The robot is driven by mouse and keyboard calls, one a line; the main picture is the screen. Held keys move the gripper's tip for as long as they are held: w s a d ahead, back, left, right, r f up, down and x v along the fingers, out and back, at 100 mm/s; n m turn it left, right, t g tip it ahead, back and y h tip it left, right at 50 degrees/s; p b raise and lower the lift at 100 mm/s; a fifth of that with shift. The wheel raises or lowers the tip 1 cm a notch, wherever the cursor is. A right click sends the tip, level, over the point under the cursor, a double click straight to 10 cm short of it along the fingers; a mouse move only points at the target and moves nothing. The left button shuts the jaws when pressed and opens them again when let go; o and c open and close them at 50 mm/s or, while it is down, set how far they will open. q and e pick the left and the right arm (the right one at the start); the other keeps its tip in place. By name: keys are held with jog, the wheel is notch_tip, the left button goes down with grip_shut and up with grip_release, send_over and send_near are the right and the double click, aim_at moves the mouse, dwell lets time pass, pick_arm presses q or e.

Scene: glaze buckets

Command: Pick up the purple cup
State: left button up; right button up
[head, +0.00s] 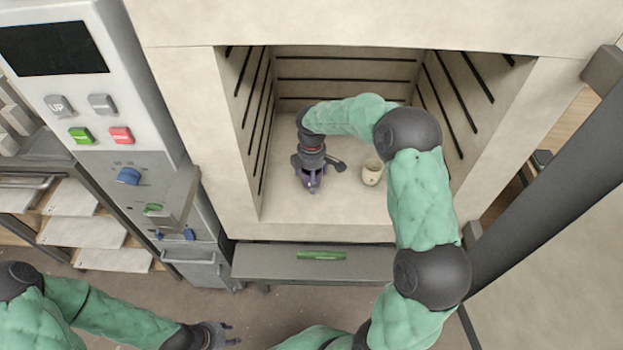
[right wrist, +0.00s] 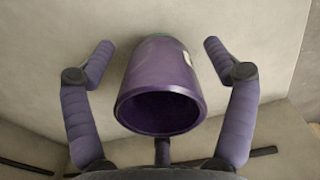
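The purple cup (right wrist: 158,78) shows in the right wrist view with its dark opening toward the camera and a small pale label on its side. My right gripper (right wrist: 160,50) is open, with one finger on each side of the cup and gaps between fingers and cup. In the head view my right gripper (head: 311,184) points down inside the kiln and largely hides the cup. My left gripper (head: 230,334) is low in the head view, outside the kiln, with its fingers apart and empty.
A cream cup (head: 372,173) stands on the kiln floor (head: 345,215) to the right of my right gripper. Kiln walls with dark heating slots enclose the space. A control panel (head: 110,100) and shelves with pale slabs (head: 80,228) stand at the left.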

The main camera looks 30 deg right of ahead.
jog(key=c, duration=1.3)
